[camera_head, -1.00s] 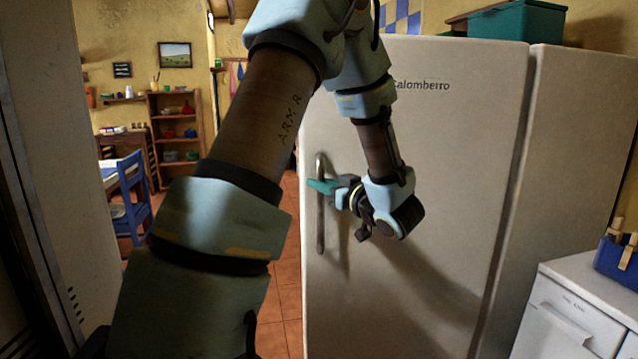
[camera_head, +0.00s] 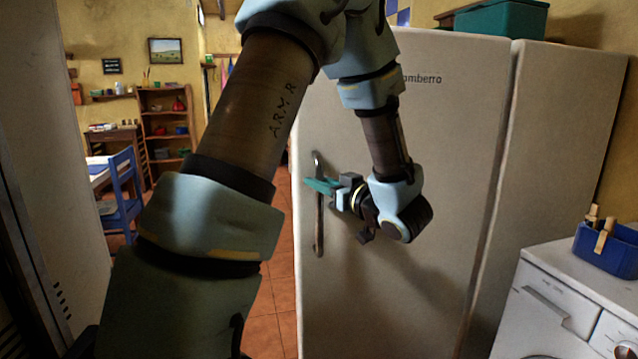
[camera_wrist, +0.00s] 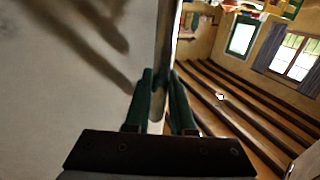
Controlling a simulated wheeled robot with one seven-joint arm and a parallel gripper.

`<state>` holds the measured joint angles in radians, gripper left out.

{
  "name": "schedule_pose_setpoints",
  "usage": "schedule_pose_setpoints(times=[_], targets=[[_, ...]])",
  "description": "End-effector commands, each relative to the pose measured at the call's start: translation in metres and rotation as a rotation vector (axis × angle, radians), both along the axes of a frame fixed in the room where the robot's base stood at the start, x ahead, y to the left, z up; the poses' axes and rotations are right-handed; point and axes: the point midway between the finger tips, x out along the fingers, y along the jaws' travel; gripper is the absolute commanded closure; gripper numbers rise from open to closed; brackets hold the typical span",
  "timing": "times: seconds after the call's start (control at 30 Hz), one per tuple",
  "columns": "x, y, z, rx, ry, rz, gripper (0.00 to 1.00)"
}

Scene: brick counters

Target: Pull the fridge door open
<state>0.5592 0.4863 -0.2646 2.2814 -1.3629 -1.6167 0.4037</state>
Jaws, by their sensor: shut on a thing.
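The cream fridge door (camera_head: 440,140) fills the right middle of the head view, with its brand lettering near the top. Its upright metal handle (camera_head: 319,228) is near the door's left edge. My gripper (camera_head: 320,186) has its teal fingers shut on the upper part of this handle. In the wrist view the gripper fingers (camera_wrist: 161,82) stand either side of the handle bar (camera_wrist: 164,45), with the pale door face on the left. A dark seam (camera_head: 490,190) runs down the door's right side. I cannot tell whether the door's left edge is ajar.
A white washing machine (camera_head: 555,300) with a blue peg box (camera_head: 608,250) stands at the lower right. A teal box (camera_head: 500,18) is on top of the fridge. A blue chair (camera_head: 122,195) and shelf (camera_head: 167,125) are at the far left. Tiled floor shows left of the fridge.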

Motion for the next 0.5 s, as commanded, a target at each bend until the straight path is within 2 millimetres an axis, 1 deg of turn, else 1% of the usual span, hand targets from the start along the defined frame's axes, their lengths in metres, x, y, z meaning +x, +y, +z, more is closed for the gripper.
schedule_pose_setpoints(times=[0.03, 0.07, 0.13, 0.37, 0.5], targets=[[-0.0001, -0.0002, -0.0003, -0.001, 0.001, -0.001, 1.00], [-0.0001, -0.0002, -0.0003, -0.001, 0.001, -0.001, 0.74], [-0.0001, -0.0003, -0.0003, -0.001, 0.001, -0.001, 0.67], [0.0000, -0.0004, -0.0002, -0.001, 0.001, -0.001, 0.66], [-0.0054, -0.0050, -0.0011, -0.001, 0.001, -0.003, 0.66]])
